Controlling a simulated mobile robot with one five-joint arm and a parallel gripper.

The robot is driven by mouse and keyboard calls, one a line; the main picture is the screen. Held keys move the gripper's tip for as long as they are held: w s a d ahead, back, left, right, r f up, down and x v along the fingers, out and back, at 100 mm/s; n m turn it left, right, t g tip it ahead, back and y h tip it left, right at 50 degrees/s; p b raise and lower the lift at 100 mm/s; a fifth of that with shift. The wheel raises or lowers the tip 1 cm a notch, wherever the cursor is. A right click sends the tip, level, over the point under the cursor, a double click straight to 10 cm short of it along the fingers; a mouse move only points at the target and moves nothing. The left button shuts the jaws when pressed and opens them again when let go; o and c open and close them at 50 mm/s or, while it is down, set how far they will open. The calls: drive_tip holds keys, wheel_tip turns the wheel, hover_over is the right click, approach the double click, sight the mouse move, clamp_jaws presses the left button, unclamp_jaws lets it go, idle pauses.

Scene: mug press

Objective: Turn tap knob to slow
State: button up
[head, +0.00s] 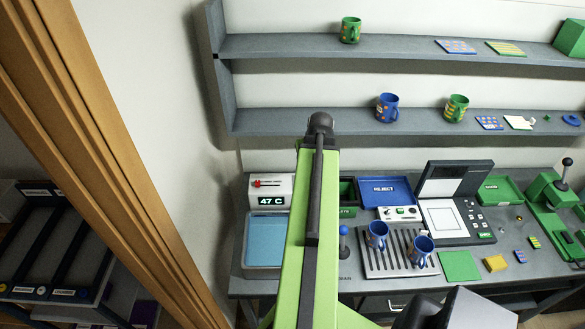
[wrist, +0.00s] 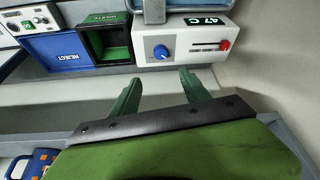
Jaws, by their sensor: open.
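In the wrist view a blue round knob (wrist: 161,52) sits on the front of a white unit (wrist: 185,48), beside a red slider (wrist: 224,45) and a "47 C" display. I take this blue knob as the tap knob; no slow mark is readable. My gripper (wrist: 159,77) is open, its two green fingers apart and empty. The knob shows beyond the gap between the fingertips, not touched as far as I can see. In the head view the white unit (head: 282,184) stands at the back of the bench; my arm hides its right part and my gripper is not visible.
A blue water tray (head: 264,263) lies in front of the unit. A blue REJECT bin (head: 386,187), a drip grate (head: 377,265) with two blue mugs, and a lever press (head: 556,192) stand to the right. Shelves (head: 290,46) with mugs hang above the bench.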

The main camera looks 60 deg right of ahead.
drive_tip(key=b+x, duration=1.6)
drive_tip(key=x, duration=0.1)
drive_tip(key=shift+w+f, duration=0.1)
drive_tip(key=shift+f, duration=0.3)
drive_tip(key=shift+r, duration=0.1)
clamp_jaws()
